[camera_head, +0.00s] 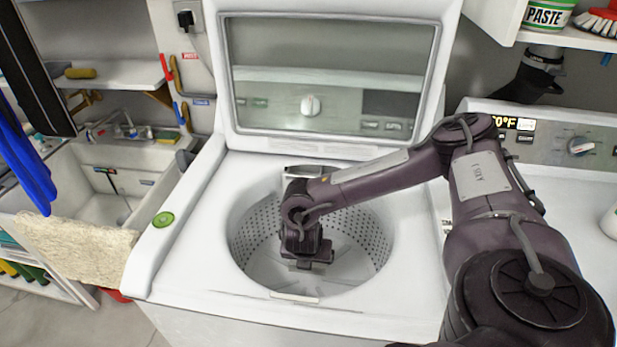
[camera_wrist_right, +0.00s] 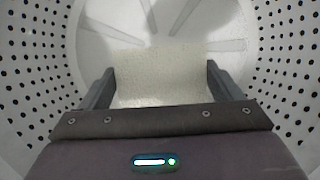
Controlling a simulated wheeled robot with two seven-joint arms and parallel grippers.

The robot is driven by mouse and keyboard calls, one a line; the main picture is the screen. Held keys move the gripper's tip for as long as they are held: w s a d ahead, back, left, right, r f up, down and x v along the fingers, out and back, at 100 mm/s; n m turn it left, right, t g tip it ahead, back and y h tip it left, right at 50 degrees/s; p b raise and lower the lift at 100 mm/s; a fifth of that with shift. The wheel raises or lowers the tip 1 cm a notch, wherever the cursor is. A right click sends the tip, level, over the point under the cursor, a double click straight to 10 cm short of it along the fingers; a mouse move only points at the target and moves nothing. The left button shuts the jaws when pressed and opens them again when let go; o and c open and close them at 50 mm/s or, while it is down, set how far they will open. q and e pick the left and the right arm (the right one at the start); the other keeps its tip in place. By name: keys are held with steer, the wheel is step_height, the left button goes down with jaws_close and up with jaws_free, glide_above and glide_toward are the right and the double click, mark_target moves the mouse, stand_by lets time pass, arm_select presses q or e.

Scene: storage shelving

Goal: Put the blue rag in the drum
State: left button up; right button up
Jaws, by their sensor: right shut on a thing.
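The drum (camera_head: 362,228) is the open, perforated tub of a white top-loading washer. My right gripper (camera_head: 303,262) reaches down inside it, and the drum wall also surrounds it in the wrist view (camera_wrist_right: 285,70). A cream, rough-textured cloth (camera_wrist_right: 160,75) lies between its two fingers, which are shut on it, above the drum floor. In the head view the gripper hides this cloth. A blue cloth (camera_head: 24,160), which looks like the blue rag, hangs at the far left, away from the gripper. My left gripper is not in view.
The washer's lid (camera_head: 330,75) stands open behind the drum. A sink (camera_head: 110,185) with a cream towel (camera_head: 75,248) over its front edge is at left. A green round object (camera_head: 163,219) sits on the washer's left rim. A second machine (camera_head: 570,150) stands at right.

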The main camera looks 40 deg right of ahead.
step_height(320, 180, down, 8)
steer(key=shift+r, duration=0.15)
steer(key=shift+b, duration=0.3)
steer(key=shift+f, duration=0.6)
steer(key=o, duration=0.9)
steer(key=shift+r, duration=0.55)
steer(key=p+v, duration=0.1)
steer(key=v, duration=1.1)
steer(key=shift+p, duration=0.3)
steer(key=shift+r, duration=0.1)
